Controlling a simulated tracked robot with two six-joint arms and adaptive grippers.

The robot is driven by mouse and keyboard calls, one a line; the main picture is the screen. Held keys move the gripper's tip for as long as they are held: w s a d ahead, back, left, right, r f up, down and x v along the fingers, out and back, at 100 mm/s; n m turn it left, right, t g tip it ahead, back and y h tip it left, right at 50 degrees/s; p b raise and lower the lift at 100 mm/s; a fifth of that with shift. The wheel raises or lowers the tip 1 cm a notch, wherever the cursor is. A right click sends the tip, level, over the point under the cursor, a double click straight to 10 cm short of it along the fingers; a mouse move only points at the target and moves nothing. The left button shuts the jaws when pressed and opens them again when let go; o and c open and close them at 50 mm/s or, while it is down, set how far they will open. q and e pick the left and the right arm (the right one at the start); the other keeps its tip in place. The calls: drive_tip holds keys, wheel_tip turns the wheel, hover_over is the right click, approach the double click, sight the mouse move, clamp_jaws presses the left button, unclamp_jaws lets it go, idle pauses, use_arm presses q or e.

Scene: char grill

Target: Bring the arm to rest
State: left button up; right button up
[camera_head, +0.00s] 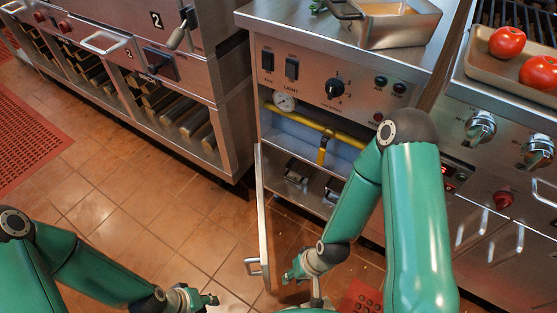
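My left arm comes in low at the left, and my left gripper (198,299) hangs over the tiled floor at the bottom edge. It is small and partly cut off, so I cannot tell its opening. My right arm reaches over the front of the steel cabinet (350,60) and bends down. My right gripper (302,282) is low beside the open cabinet door (264,215), near its handle (254,267). Its fingers are partly hidden or cut off by the bottom edge. I cannot tell whether it touches the door. No held object shows in either gripper.
The open compartment shows a yellow pipe (345,136) and a gauge (284,101). A metal basin (400,32) stands on top. At right, a grill has knobs (480,128) and a tray (482,66) with tomatoes (507,42). Floor (150,215) between cabinets is clear.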

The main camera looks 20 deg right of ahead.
wheel_tip(320, 180, up, 26)
drive_tip(key=p, duration=2.5)
